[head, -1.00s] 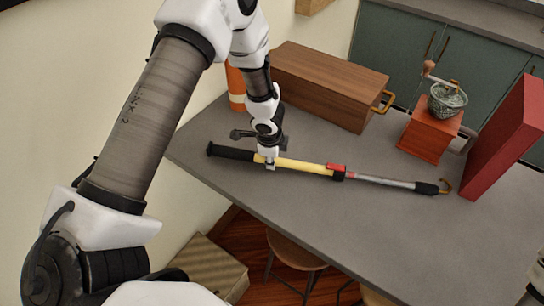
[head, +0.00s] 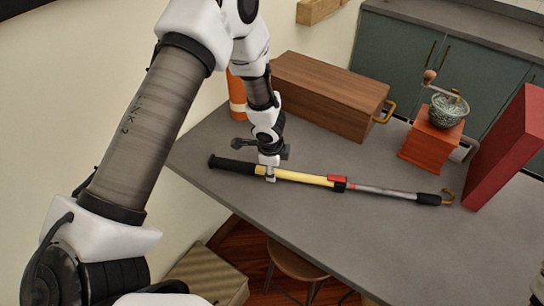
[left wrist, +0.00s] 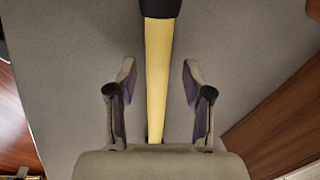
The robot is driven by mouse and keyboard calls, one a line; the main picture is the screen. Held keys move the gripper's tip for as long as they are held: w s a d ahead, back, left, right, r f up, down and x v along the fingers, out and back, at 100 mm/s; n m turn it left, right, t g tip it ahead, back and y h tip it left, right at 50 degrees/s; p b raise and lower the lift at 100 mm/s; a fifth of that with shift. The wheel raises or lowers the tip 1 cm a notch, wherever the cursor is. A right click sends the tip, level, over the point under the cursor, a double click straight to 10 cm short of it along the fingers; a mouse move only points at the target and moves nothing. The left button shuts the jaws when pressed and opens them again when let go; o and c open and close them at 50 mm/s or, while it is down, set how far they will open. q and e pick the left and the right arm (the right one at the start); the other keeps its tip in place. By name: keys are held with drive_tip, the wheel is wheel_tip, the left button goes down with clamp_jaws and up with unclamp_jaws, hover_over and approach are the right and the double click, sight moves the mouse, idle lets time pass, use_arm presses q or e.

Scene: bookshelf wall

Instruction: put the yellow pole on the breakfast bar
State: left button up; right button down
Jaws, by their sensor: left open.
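The yellow pole (head: 300,177) lies on the grey breakfast bar (head: 300,230), with a black grip at its left end, a red clip, a grey shaft and a hook at its right end. My left gripper (head: 270,176) is down at the yellow section near the black grip. In the left wrist view the yellow pole (left wrist: 157,75) runs between the two spread fingers of my left gripper (left wrist: 158,80), with a gap on each side. The pole rests on the bar.
A wooden box (head: 325,95) with a brass handle stands behind the pole, beside an orange cylinder (head: 237,95). A coffee grinder (head: 432,140) and a red box (head: 507,150) stand at the right. A stool (head: 296,262) is below the front edge.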

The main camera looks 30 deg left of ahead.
use_arm(q)
wheel_tip(320, 180, up, 10)
drive_tip(key=s+p, duration=0.2)
drive_tip(key=shift+d+r+p, duration=0.25)
drive_tip(key=shift+d+p, duration=0.05)
drive_tip(key=shift+d, duration=0.05)
drive_tip(key=shift+s, duration=0.1)
